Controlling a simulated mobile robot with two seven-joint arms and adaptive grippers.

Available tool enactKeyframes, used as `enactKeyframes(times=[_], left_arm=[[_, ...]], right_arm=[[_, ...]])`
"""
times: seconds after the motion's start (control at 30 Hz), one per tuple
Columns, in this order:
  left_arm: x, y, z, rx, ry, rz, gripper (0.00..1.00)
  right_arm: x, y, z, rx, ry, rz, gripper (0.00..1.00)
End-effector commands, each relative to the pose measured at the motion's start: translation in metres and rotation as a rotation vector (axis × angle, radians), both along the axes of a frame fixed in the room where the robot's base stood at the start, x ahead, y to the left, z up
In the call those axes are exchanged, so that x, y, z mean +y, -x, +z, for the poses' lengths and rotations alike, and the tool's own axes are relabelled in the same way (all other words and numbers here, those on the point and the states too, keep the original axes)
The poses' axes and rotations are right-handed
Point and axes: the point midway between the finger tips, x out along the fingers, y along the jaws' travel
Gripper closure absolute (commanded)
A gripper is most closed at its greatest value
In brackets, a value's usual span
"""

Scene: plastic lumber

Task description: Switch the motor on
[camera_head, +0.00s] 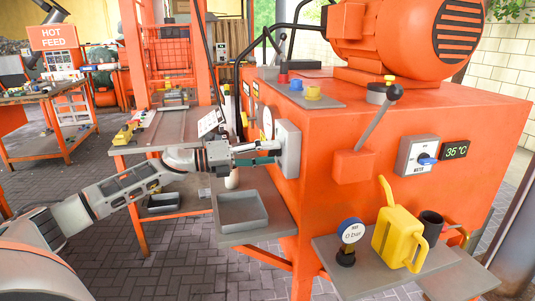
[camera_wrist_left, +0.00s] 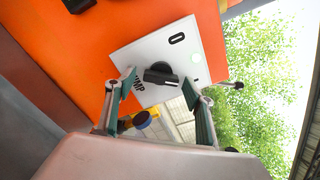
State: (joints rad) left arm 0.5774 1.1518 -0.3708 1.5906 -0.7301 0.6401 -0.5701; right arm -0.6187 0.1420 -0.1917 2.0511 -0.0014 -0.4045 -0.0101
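The orange motor (camera_head: 405,38) with black vent slots sits on top of the orange machine cabinet. A white switch box (camera_head: 288,148) is on the cabinet's left side. In the left wrist view its white plate (camera_wrist_left: 178,48) carries a black rotary knob (camera_wrist_left: 160,75), a "0" mark and a partly hidden label ending in "MP". My left gripper (camera_head: 270,157) is in front of this box. In the left wrist view my left gripper (camera_wrist_left: 160,84) is open, its teal-padded fingers on either side of the knob, apparently empty. Contact with the knob cannot be told. My right gripper is not in view.
A lever (camera_head: 378,122), a water switch (camera_head: 418,156) and a 35 °C display (camera_head: 454,150) are on the cabinet front. A yellow jug (camera_head: 399,230) and a gauge (camera_head: 351,232) stand on the front shelf. A grey tray (camera_head: 242,210) lies below my left gripper.

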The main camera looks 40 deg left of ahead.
Motion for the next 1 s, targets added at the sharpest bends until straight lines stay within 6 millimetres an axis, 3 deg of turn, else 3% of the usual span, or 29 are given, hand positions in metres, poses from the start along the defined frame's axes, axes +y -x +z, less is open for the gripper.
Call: enactKeyframes(times=[0.37,1.0], left_arm=[[0.003,0.002,0.000,0.001,0.001,0.001,0.47],[0.046,0.052,-0.002,0.005,0.001,0.003,0.47]], right_arm=[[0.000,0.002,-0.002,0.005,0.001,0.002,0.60],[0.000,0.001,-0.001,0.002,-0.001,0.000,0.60]])
